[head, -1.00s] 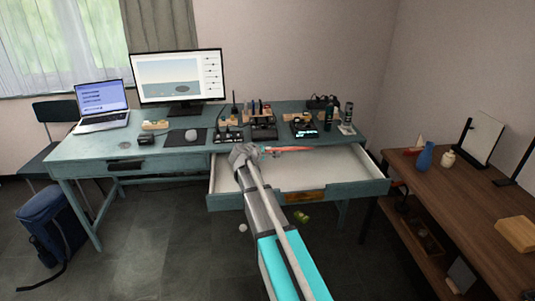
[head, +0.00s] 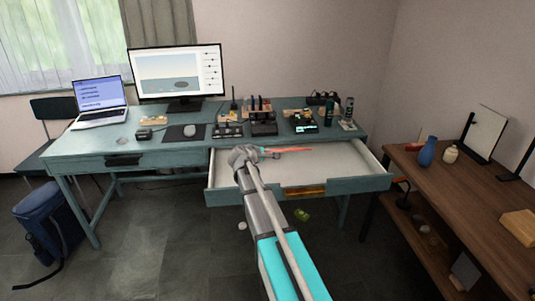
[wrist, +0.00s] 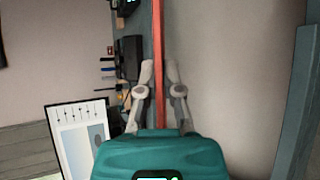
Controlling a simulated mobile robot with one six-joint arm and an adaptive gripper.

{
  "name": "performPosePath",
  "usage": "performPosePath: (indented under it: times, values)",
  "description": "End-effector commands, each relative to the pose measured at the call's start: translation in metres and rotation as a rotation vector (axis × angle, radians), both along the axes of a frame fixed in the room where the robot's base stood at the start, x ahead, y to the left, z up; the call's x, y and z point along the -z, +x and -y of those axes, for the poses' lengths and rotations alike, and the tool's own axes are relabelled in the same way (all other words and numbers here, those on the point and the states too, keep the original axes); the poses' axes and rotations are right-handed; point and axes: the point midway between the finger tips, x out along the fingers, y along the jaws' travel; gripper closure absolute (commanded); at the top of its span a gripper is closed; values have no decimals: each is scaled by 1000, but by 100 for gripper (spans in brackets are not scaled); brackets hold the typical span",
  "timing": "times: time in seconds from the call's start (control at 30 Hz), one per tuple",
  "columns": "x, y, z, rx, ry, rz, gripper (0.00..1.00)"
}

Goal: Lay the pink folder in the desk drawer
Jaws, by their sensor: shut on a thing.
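The pink folder (head: 290,150) looks reddish and thin, seen nearly edge-on. In the head view it reaches right from my gripper (head: 262,152), near the desk's front edge at the back of the drawer. In the wrist view the folder (wrist: 158,30) is a narrow upright strip between the two fingers of my gripper (wrist: 159,72), which are shut on it. The desk drawer (head: 345,188) is pulled out, and its pale floor looks empty. The drawer floor also shows in the wrist view (wrist: 225,70), right of the folder. I cannot tell the folder's height above it.
The teal desk (head: 75,148) bears a laptop (head: 98,103), a monitor (head: 178,75), a mouse (head: 190,130) and several small items behind the drawer. A brown side table (head: 455,185) with a blue vase (head: 427,151) stands at the right. A blue bag (head: 50,230) sits at lower left.

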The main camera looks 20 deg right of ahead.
Motion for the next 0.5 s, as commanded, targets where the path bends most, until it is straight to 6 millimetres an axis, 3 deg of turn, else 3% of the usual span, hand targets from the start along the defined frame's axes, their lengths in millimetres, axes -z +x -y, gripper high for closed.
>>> performPosePath:
  times: [0.5]
  values:
    - [40,5,1,-1,0,1,100]
